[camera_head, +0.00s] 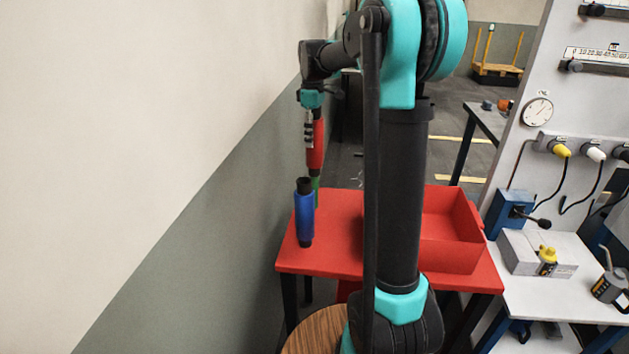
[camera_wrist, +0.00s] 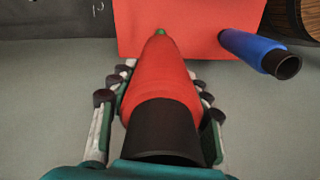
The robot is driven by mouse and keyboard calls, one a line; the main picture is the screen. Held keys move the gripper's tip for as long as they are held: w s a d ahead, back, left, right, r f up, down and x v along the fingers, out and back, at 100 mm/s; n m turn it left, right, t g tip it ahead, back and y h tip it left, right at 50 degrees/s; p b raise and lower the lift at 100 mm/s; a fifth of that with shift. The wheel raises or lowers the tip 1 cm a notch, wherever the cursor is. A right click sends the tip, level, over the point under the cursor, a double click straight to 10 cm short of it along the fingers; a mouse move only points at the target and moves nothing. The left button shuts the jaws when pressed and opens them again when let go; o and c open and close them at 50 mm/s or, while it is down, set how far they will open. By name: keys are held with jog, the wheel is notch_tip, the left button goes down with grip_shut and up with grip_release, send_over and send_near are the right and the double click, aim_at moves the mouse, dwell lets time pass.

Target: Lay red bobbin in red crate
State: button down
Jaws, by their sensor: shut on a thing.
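My gripper (camera_head: 309,128) is shut on the red bobbin (camera_head: 315,150) and holds it upright above the far left part of the red table. In the wrist view the red bobbin (camera_wrist: 160,75) lies between the fingers of my gripper (camera_wrist: 160,92), its dark end toward the camera. The red crate (camera_head: 462,256) is on the right side of the table, partly hidden behind my arm. The red bobbin is well to the left of the crate and apart from it.
A blue bobbin (camera_head: 304,215) stands on the red table (camera_head: 341,255) close below the held bobbin. Something green (camera_head: 316,186) shows behind it, mostly hidden. A wall (camera_head: 200,200) runs close on the left. A white bench (camera_head: 560,295) with cans stands at right.

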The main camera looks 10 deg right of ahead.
aim_at(314, 119)
jog(key=shift+r, duration=2.7)
